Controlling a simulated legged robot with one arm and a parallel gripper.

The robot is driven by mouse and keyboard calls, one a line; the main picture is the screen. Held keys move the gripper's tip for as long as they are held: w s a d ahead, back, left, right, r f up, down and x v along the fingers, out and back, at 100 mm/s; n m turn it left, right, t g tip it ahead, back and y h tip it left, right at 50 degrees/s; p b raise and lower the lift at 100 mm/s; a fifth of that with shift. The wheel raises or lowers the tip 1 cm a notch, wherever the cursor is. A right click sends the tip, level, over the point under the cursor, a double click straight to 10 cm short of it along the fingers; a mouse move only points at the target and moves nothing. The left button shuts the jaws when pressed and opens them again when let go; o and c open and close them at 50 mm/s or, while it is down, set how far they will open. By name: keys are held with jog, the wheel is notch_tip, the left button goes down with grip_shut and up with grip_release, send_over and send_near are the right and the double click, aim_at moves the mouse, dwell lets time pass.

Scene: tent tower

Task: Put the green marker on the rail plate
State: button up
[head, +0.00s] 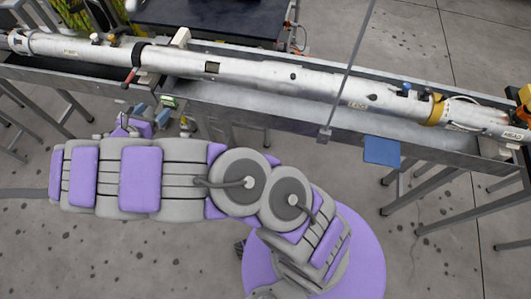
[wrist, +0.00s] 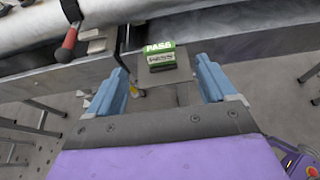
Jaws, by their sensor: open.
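The green marker (wrist: 159,50), a small block with a green "PASS" top band and a white label below, sits on a small grey plate (wrist: 180,94) at the rail's near edge in the wrist view. It shows small in the head view (head: 168,101). My gripper (wrist: 161,65) is open, with its blue fingers apart on either side of the marker and clear gaps on both sides. A flat blue plate (head: 381,150) juts from the rail's near side, right of centre in the head view. I cannot tell which plate is the rail plate.
A long silver tube (head: 290,76) lies along the grey metal rail (head: 245,112). A red-handled tool (wrist: 68,43) is left of the marker. A thin grey post (head: 350,70) rises before the tube. The dark table (head: 215,17) stands behind.

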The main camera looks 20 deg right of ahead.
jog(key=s+d+r+m+g+h, duration=0.1)
jog(key=d+r+m+g, duration=0.1)
jog(key=d+r+m, duration=0.4)
jog(key=s+d+r+m+g+h, duration=0.1)
jog(key=d+r+g+h, duration=0.15)
jog(key=d, duration=0.65)
jog(key=s+d+r+m+g+y, duration=0.1)
jog(key=s+d+r+m+g, duration=0.15)
jog(key=s+d+m, duration=0.35)
jog(key=s+d+r+m+g+y, duration=0.1)
jog(key=s+d+r+m+g, duration=0.15)
jog(key=s+d+r, duration=0.35)
jog(key=s+d+m+g+y, duration=0.2)
jog(key=s+d+m+y, duration=0.2)
jog(key=s+m, duration=0.55)
jog(key=s+a+m+y, duration=0.1)
jog(key=s+a+y, duration=0.2)
jog(key=s, duration=0.6)
jog(key=s+a+m+y, duration=0.2)
jog(key=s+a+y, duration=0.1)
jog(key=s, duration=0.6)
jog(key=shift+a+f+g, duration=0.2)
jog(key=shift+f+g, duration=0.15)
jog(key=shift+f, duration=0.05)
